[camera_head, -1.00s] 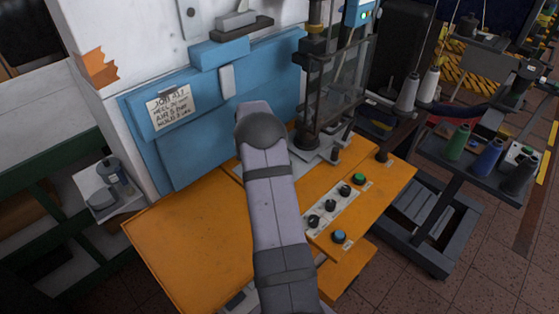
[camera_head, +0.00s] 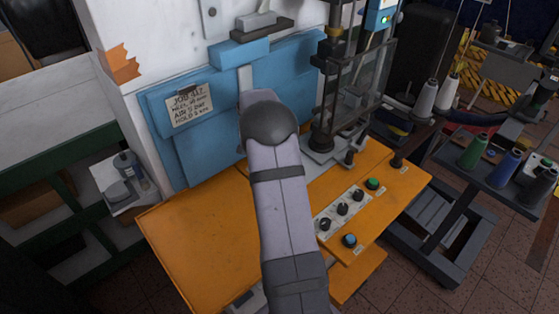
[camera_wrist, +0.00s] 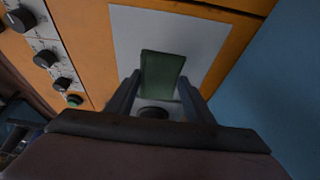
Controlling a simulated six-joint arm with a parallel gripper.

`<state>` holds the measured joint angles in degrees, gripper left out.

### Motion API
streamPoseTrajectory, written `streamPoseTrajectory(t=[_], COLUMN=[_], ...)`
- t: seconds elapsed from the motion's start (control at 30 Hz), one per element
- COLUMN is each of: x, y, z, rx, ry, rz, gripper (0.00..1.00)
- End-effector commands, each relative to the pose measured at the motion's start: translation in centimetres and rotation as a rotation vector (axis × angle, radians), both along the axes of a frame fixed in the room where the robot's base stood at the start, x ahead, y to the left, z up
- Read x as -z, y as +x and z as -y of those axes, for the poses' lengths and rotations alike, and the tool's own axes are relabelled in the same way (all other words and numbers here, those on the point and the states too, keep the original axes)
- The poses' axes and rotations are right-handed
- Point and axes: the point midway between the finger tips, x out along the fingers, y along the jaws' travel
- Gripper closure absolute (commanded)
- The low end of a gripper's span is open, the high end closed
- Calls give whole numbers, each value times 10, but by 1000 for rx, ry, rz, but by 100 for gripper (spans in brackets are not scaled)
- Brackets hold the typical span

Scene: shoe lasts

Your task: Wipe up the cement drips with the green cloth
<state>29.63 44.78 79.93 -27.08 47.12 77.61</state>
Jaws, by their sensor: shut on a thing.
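The green cloth (camera_wrist: 163,72) shows in the wrist view as a dark green rectangle between the two fingers of my gripper (camera_wrist: 158,88). The fingers are shut on it. It is over a pale grey plate (camera_wrist: 205,35) on the orange surface; I cannot tell whether it touches the plate. In the head view my own arm hides the gripper and the cloth. I cannot make out any cement drips in either view.
The orange bench (camera_head: 200,245) carries a panel of several knobs (camera_head: 343,209) and buttons at its right. A press with a dark column (camera_head: 328,95) stands behind it. A blue panel with a job note (camera_head: 189,105) is at the back. Thread cones (camera_head: 474,152) stand far right.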

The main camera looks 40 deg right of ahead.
Motion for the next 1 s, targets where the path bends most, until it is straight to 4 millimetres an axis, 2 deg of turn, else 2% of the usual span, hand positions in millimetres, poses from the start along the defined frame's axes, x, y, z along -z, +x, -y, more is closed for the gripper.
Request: streamPoseTrajectory(t=[0.1,0.3,1.0], x=[-15,-27,-28], y=[0,0,0], z=[0,0,0], rx=[0,-1,0], ry=[-1,-1,-1], rz=[2,2,1], gripper=[70,70,70])
